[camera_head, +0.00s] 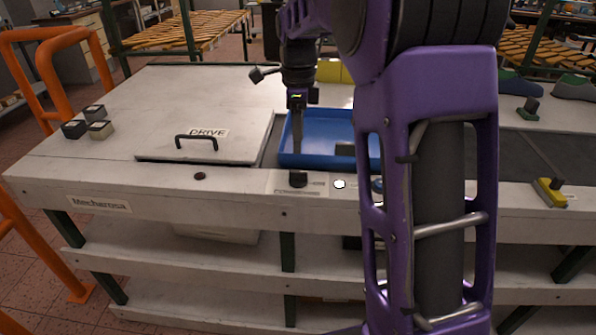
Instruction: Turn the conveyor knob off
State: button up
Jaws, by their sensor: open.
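A small black knob (298,180) sits on the light front strip of the workbench (220,188), beside a label too small to read fully. I take it to be the conveyor knob; its on or off setting cannot be made out. My gripper (298,148) points down just above and behind the knob in the picture, in front of the blue tray. It is open and seen edge-on, so its fingers overlap. It appears apart from the knob, and nothing shows in it. My purple arm hides the panel to the right.
A blue tray (325,125) with a dark block lies behind the knob. A white button (339,184) is right of it. A hatch marked DRIVE (215,110) with a black handle (196,140) is at left, near several small blocks (100,130). A yellow-based switch (550,192) is far right.

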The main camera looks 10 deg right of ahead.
aim_at(298, 171)
notch_tip(298, 171, down, 9)
jog(key=shift+b, duration=0.75)
grip_shut()
